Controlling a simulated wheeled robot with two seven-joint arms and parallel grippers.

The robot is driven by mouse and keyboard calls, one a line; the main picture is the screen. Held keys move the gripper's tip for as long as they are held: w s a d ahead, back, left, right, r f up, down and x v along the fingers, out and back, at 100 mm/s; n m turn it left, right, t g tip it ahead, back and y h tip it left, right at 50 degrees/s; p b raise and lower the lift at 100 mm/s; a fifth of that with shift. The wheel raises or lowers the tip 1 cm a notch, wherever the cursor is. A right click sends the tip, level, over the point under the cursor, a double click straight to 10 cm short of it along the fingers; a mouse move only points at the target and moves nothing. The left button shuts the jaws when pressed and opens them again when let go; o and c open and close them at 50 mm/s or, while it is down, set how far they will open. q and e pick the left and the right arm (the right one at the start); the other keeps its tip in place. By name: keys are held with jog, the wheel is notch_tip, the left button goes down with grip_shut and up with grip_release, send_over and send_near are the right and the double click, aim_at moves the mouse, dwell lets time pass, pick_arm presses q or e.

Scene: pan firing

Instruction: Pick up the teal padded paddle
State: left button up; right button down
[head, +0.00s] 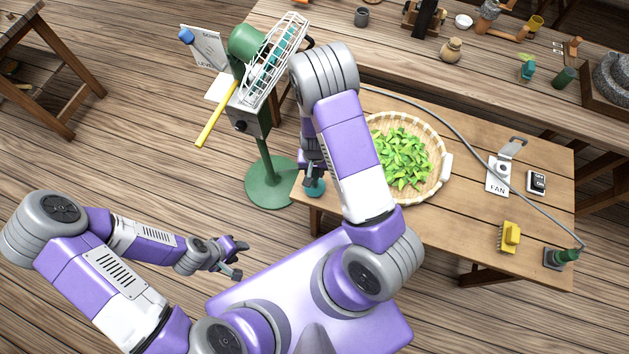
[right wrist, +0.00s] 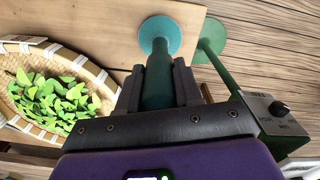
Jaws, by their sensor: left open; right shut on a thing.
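The teal padded paddle shows in the right wrist view with a round teal pad (right wrist: 160,36) and a darker green handle (right wrist: 158,88). My right gripper (right wrist: 157,76) is shut on the handle, with one finger on each side. In the head view the pad (head: 315,188) shows below my right gripper (head: 312,172), at the left edge of the small table. I cannot tell whether the pad touches the table. My left gripper (head: 238,258) is open and empty, over the floor to the left of my base.
A woven basket of green leaves (head: 402,158) sits on the small table (head: 470,225), right of my right arm. A green fan stand (head: 265,165) with a wire cage stands left of the table. A FAN card (head: 498,175), yellow brush (head: 509,237) and grey cable lie at right.

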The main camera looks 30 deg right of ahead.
notch_tip(320, 180, up, 10)
jog(key=shift+r+p, duration=0.1)
jog(key=shift+p, duration=0.8)
jog(key=c, duration=1.5)
grip_release()
grip_shut()
